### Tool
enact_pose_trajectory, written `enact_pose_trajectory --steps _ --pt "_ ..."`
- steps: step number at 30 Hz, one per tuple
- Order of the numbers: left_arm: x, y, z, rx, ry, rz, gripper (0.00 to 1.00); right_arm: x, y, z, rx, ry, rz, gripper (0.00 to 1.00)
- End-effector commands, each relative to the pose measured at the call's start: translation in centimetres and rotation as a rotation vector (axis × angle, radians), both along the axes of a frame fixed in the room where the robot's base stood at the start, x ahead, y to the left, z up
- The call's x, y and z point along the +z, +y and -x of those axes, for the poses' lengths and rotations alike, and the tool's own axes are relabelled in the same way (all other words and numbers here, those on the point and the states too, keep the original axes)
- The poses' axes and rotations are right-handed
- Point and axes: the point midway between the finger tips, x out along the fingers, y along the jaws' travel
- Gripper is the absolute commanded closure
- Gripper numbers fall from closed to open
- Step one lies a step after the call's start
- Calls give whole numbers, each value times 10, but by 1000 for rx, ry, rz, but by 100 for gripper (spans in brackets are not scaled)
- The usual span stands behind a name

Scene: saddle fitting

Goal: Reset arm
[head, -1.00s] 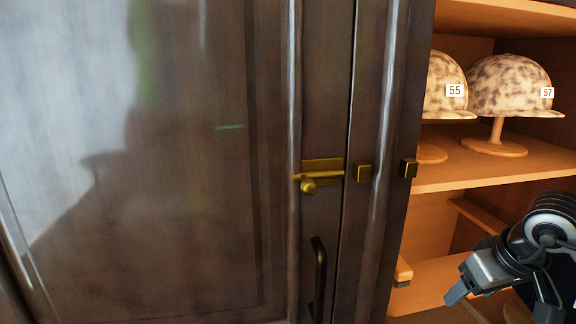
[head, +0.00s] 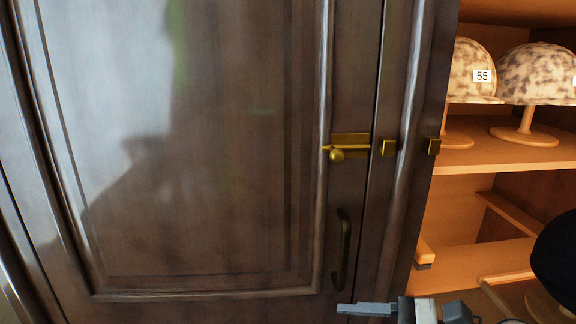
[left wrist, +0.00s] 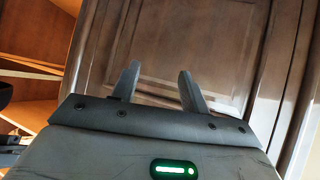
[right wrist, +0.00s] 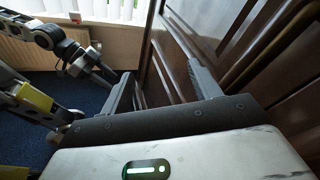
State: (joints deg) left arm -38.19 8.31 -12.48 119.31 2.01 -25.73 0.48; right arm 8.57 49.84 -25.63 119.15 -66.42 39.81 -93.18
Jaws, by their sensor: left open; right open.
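My right gripper (head: 366,309) is at the bottom of the head view, pointing left in front of the cabinet, below the door handle. Only part of it shows there. In the right wrist view its two fingers (right wrist: 160,88) are apart with nothing between them, and dark door panelling is close on their right. My left gripper is outside the head view. In the left wrist view its fingers (left wrist: 158,84) are apart and empty, facing a dark panelled door (left wrist: 190,45).
The dark cabinet door (head: 200,200) has a brass latch (head: 348,148) and a handle (head: 342,245). Open shelves (head: 480,155) on the right hold patterned caps (head: 540,75) on stands and a black rounded item (head: 560,255). A window and my other arm (right wrist: 75,60) show in the right wrist view.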

Motion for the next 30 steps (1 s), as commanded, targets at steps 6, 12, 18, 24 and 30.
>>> enact_pose_trajectory --steps 6,12,18,24,30 --pt "-7 -3 1 5 -6 26 55 -35 -14 -21 -438 1334 -1198 38" --pt "-7 -4 -1 7 -17 39 55 -159 -48 15 625 -2136 2077 38" --pt "-6 -4 -3 10 -23 47 55 -222 -44 66 450 -1598 1723 38" --pt "-6 -4 -2 9 -21 48 55 -232 -41 78 415 -1493 1655 38" --pt "-6 -4 -2 9 -21 48 55 -232 -41 78 415 -1493 1655 38"
